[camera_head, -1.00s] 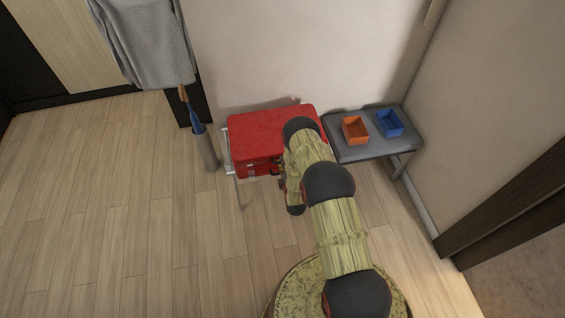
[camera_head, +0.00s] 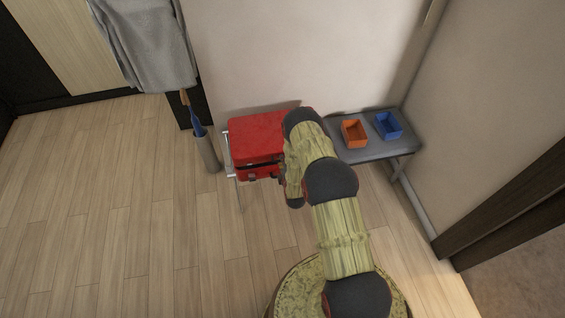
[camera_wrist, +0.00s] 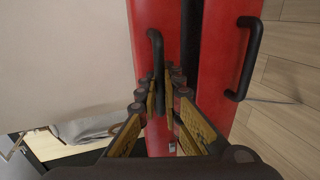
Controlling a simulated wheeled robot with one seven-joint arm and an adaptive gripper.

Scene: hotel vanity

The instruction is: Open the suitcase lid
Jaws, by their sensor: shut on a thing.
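The red suitcase (camera_head: 257,135) rests on a rack against the wall in the head view. Its lid is raised a little at the front, with a dark gap above the base. In the wrist view the lid (camera_wrist: 172,20) and the base (camera_wrist: 218,60) stand apart, with the dark gap between them. My gripper (camera_wrist: 163,78) is shut on the black handle (camera_wrist: 155,45) on the lid. A second black handle (camera_wrist: 248,60) is on the base, clear of my fingers. In the head view my arm hides the gripper and the suitcase's right end.
A grey bench (camera_head: 372,153) to the right holds an orange bin (camera_head: 354,134) and a blue bin (camera_head: 389,125). A grey umbrella stand (camera_head: 207,152) is just left of the suitcase. Grey cloth (camera_head: 148,45) hangs at upper left. The floor (camera_head: 130,220) in front is clear.

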